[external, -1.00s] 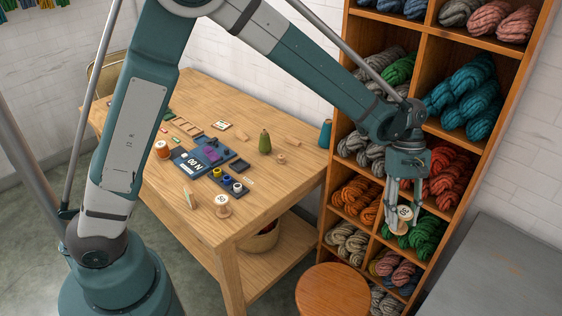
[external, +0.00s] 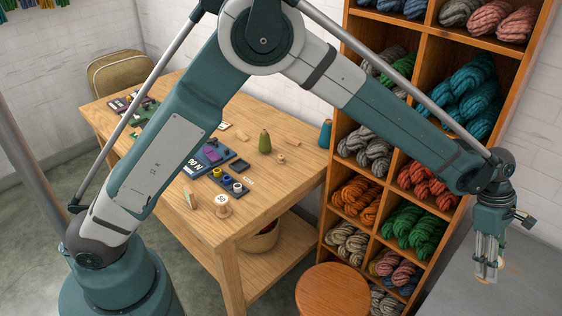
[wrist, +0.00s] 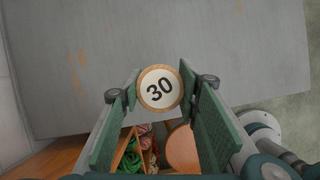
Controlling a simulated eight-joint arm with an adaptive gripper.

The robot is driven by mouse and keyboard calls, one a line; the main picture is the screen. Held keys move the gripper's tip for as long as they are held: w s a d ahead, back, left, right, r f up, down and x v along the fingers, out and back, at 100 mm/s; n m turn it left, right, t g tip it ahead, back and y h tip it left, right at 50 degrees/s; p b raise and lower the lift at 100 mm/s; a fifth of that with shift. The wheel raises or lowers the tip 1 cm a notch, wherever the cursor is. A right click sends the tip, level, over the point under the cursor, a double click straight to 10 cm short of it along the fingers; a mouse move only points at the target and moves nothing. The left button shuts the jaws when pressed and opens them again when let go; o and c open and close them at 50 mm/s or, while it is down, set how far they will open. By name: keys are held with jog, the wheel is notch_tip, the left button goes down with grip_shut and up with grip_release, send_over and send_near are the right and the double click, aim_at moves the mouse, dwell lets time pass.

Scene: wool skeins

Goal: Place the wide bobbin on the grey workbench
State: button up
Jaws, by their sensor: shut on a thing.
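My gripper (external: 486,266) points down over the left part of the grey workbench (external: 538,272), at the right of the external view. It is shut on a wooden bobbin (wrist: 159,88), whose round white end reads 30 in the wrist view. In the external view the fingers mostly hide this bobbin (external: 486,279). The bench surface (wrist: 220,50) fills the upper wrist view, with faint orange marks. Whether the bobbin touches it cannot be told. Another wooden bobbin (external: 222,206) with a numbered white end stands on the wooden table.
A shelf of wool skeins (external: 409,226) stands left of the workbench. A round stool (external: 332,293) is in front of it. The wooden table (external: 262,197) holds small spools, a green pear-shaped thing (external: 265,141) and other items. The visible workbench top looks clear.

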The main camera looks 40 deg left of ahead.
dwell(0.3)
send_over(470, 294)
jog(key=shift+f+b, duration=0.4)
jog(key=shift+f, duration=2.7)
jog(key=shift+f, duration=0.15)
jog(key=shift+f, duration=1.75)
jog(key=shift+f+b, duration=0.15)
jog(key=shift+b, duration=0.2)
jog(key=o, duration=0.9)
